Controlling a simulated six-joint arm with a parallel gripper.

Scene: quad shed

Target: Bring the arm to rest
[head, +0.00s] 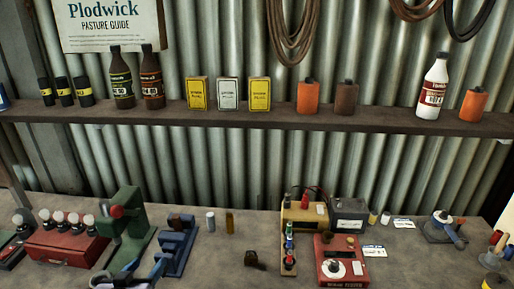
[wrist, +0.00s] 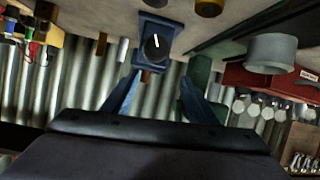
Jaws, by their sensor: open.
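My gripper (wrist: 160,80) shows in the wrist view as two blue fingers spread apart, with nothing between them. Beyond the tips is a blue block with a black round face and a white mark (wrist: 155,46); it appears apart from the fingers. The wrist view is upside down, with the bench at the top and the wall below. In the head view, pale blue parts at the lower left edge may be my gripper (head: 151,272), partly cut off, just in front of the blue vise-like tool (head: 178,246).
The workbench (head: 215,262) holds a green press (head: 128,225), a red box with white knobs (head: 65,246), a red meter (head: 341,262), a yellow box (head: 304,217) and a dark battery (head: 350,214). A shelf (head: 210,115) of bottles and cans runs above. Bench front centre is fairly clear.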

